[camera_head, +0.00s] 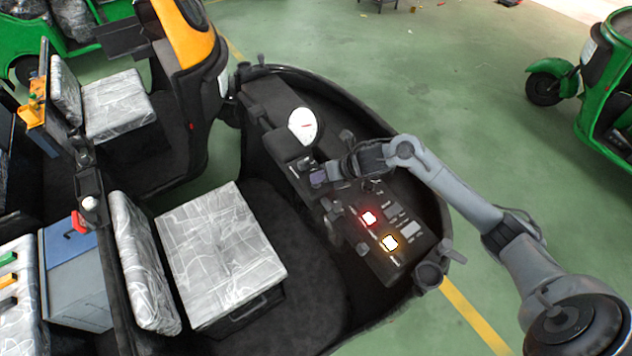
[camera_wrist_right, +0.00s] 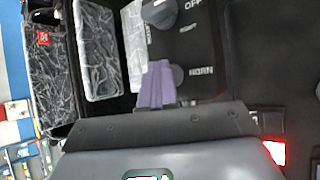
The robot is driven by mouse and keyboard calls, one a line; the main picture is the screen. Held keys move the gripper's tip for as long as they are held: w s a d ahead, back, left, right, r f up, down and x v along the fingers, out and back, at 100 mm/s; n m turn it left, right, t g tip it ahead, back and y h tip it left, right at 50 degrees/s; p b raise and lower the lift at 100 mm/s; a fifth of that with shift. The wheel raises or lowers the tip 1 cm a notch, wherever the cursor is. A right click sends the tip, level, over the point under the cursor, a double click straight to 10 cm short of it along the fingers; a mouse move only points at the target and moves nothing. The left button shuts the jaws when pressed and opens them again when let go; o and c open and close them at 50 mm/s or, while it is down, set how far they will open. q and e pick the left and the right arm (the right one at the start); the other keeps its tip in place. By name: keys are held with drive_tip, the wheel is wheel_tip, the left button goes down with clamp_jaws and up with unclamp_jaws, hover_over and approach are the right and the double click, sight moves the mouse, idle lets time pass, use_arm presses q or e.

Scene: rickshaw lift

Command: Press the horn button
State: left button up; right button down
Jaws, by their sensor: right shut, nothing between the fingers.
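The horn button (camera_wrist_right: 178,76) is a dark round knob beside the white HORN label (camera_wrist_right: 201,71) in the right wrist view. My right gripper (camera_wrist_right: 157,84) is shut and empty, its purple fingers just left of the knob there. They look very close to it; I cannot tell whether they touch it or press it. In the head view my right gripper (camera_head: 318,178) is over the upper part of the black dashboard (camera_head: 410,256). I cannot make out the horn button there. My left gripper is not in view.
A red-lit button (camera_head: 369,218) and a yellow-lit button (camera_head: 390,242) sit lower on the dashboard. A white round gauge (camera_head: 302,126) is above my gripper. Another knob (camera_wrist_right: 160,12) has an OFF label. The grey seat (camera_head: 220,255) is to the left.

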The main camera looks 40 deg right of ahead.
sight(319, 184)
drive_tip(key=shift+r+p, duration=0.55)
drive_tip(key=shift+r, duration=0.25)
drive_tip(key=shift+r, duration=0.1)
drive_tip(key=shift+r+p, duration=1.65)
drive_tip(key=shift+r, duration=0.8)
drive_tip(key=shift+f, duration=0.1)
